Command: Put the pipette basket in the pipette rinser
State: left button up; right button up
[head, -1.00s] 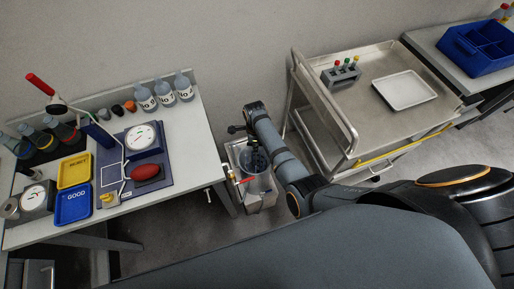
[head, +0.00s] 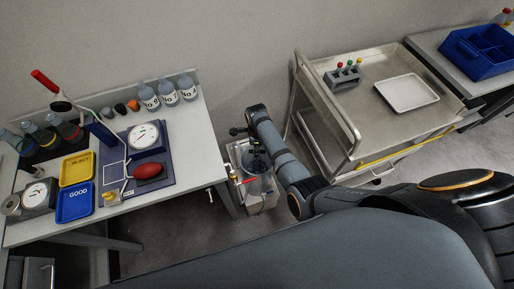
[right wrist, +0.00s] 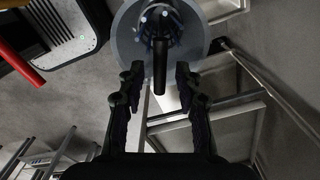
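The pipette rinser is a grey, open-topped cylinder (head: 262,188) standing low between the bench and the cart. Its round rim (right wrist: 124,45) fills the top of the right wrist view. The pipette basket, with bluish parts (right wrist: 146,40) and a black upright handle (right wrist: 160,68), shows within that rim; its depth is hard to tell. My right gripper (right wrist: 160,84) is open, its two fingers on either side of the handle's near end with a gap to each. In the head view my right gripper (head: 257,150) is small and dark above the rinser. My left gripper is not in view.
The left bench (head: 190,140) holds bottles, a yellow tray (head: 76,168), a blue tray (head: 75,202) and a red bulb (head: 148,171). A steel cart (head: 385,120) stands close on the right. A red bar (right wrist: 18,62) lies left of the rinser in the wrist view.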

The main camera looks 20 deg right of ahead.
jog(key=shift+r+p, duration=0.3)
jog(key=shift+r, duration=0.2)
notch_tip(320, 180, up, 12)
jog(key=p, duration=1.2)
